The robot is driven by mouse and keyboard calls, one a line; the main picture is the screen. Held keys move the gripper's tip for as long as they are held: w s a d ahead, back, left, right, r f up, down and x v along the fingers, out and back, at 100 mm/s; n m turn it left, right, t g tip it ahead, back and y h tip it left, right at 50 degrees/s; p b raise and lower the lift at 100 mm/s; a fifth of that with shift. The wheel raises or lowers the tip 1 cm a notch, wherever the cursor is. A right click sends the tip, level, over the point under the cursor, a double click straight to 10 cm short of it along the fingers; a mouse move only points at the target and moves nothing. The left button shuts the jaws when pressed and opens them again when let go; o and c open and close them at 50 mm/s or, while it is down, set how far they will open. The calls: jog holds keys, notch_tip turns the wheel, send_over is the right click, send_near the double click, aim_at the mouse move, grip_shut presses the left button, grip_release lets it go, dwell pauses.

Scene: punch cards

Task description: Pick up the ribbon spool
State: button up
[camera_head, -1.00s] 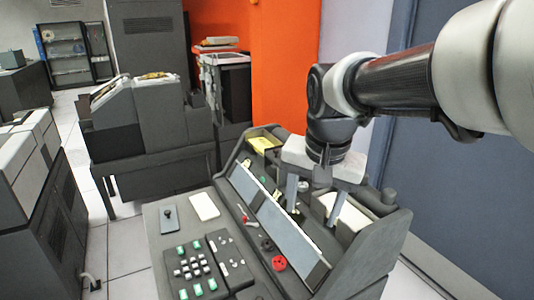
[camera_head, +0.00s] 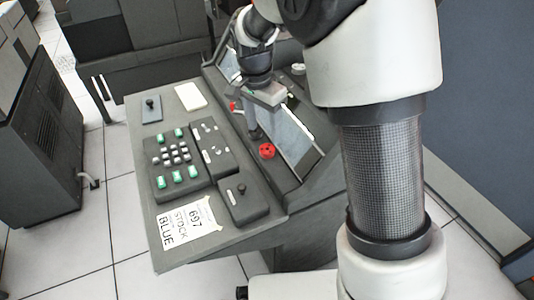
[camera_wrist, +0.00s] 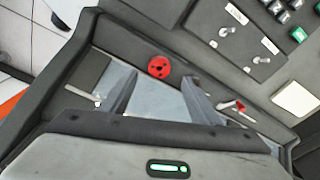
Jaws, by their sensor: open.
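The ribbon spool, a small red disc with dark holes, lies on the sloped front of the dark grey console in the head view (camera_head: 267,151). It also shows in the wrist view (camera_wrist: 159,67), upper middle, between and just beyond my fingertips. My gripper (camera_wrist: 160,79) is open and empty, its two fingers spread to either side of the spool's line. In the head view my gripper (camera_head: 259,128) hangs just behind the spool, pointing down. I cannot tell the exact height gap. The spool is not held.
The console (camera_head: 145,115) carries a keypad (camera_head: 178,158), a white card (camera_head: 190,96), a paper note (camera_head: 187,223) and a joystick box (camera_head: 242,200). A red-handled lever (camera_wrist: 232,107) stands near my right finger. A glassy strip (camera_head: 292,138) runs beside the spool.

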aim_at(267, 145)
jog(key=f, duration=0.2)
jog(key=f+b, duration=0.1)
jog(key=f, duration=0.2)
jog(key=d+f+b, duration=0.1)
jog(key=f, duration=0.1)
jog(key=shift+w+f, duration=0.15)
jog(key=shift+w, duration=0.2)
jog(key=shift+c, duration=0.5)
jog(key=c, duration=1)
